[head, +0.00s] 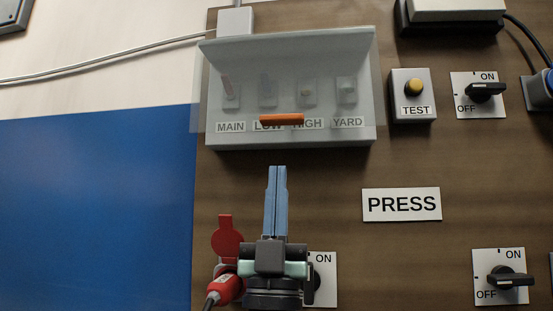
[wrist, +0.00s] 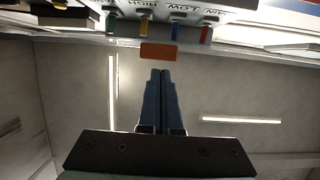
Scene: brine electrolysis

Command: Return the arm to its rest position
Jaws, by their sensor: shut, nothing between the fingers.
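My gripper (head: 278,170) points up the board in the head view, its two blue fingers pressed together and empty. Its tips are just below the switch box (head: 290,48) with the clear cover and orange handle (head: 282,119). In the wrist view, my gripper (wrist: 160,73) is also shut, with the orange handle (wrist: 158,52) just past the tips and apart from them in the picture. Behind the cover are switches labelled MAIN, LOW, HIGH and YARD. My gripper's body partly hides a rotary switch plate (head: 322,272) marked ON.
A red plug (head: 225,288) with a raised red cap (head: 227,238) is close left of my gripper. To the right are a PRESS label (head: 401,204), a TEST button box (head: 413,97) and rotary switches (head: 485,90) (head: 505,278). The blue wall area (head: 95,210) at left looks clear.

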